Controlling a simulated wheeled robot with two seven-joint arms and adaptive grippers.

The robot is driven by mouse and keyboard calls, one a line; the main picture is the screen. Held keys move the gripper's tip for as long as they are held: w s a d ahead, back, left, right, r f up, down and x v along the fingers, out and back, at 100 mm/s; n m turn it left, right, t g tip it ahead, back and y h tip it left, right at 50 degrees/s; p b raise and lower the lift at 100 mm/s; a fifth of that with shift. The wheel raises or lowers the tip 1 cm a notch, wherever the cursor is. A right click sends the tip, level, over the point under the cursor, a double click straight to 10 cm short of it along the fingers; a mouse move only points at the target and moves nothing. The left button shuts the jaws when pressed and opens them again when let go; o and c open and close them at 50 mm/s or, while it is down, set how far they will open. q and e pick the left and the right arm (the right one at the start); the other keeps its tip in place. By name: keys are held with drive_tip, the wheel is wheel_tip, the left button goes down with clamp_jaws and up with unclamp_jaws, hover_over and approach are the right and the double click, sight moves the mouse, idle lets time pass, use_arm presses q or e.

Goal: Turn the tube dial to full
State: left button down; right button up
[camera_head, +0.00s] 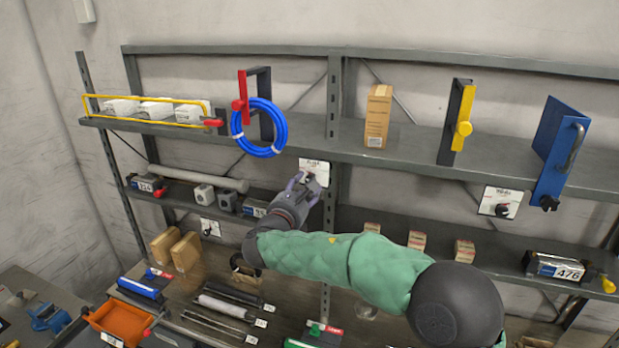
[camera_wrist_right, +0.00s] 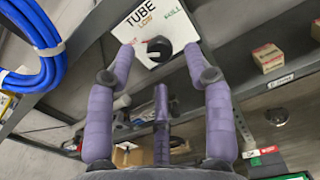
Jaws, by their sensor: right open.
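My left gripper is not in view.
A blue hose coil (camera_head: 259,128) hangs just left of the panel, and also shows in the wrist view (camera_wrist_right: 36,45). A shelf post (camera_head: 334,95) stands beside it. Another white panel with a dark knob (camera_head: 499,203) is at right. Small boxes (camera_head: 417,240) sit below.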

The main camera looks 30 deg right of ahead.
drive_tip(key=shift+p+x, duration=0.5)
drive_tip(key=shift+x, duration=1.85)
